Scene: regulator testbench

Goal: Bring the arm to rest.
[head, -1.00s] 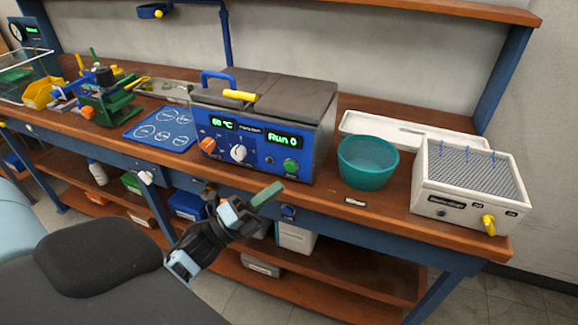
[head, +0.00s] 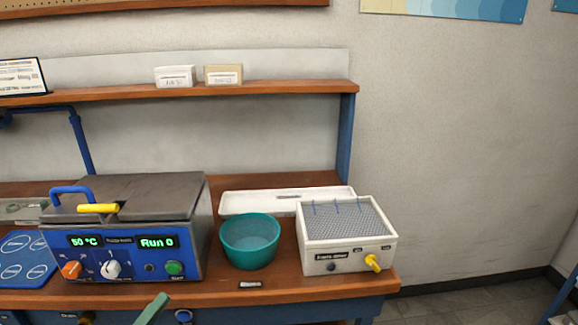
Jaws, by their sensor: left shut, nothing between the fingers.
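My left gripper (head: 152,309) shows only as green fingertips at the bottom edge of the head view, in front of the bench below the blue machine. The fingers are shut with nothing between them. The rest of my left arm is out of the picture. My right gripper is not in view.
A blue bath machine (head: 145,252) with a grey lid and blue handle stands on the bench at left, its display reading Run 0. A teal bowl (head: 250,240), a white tray (head: 240,209) and a white mesh-topped box (head: 318,258) stand to its right. Floor shows at far right.

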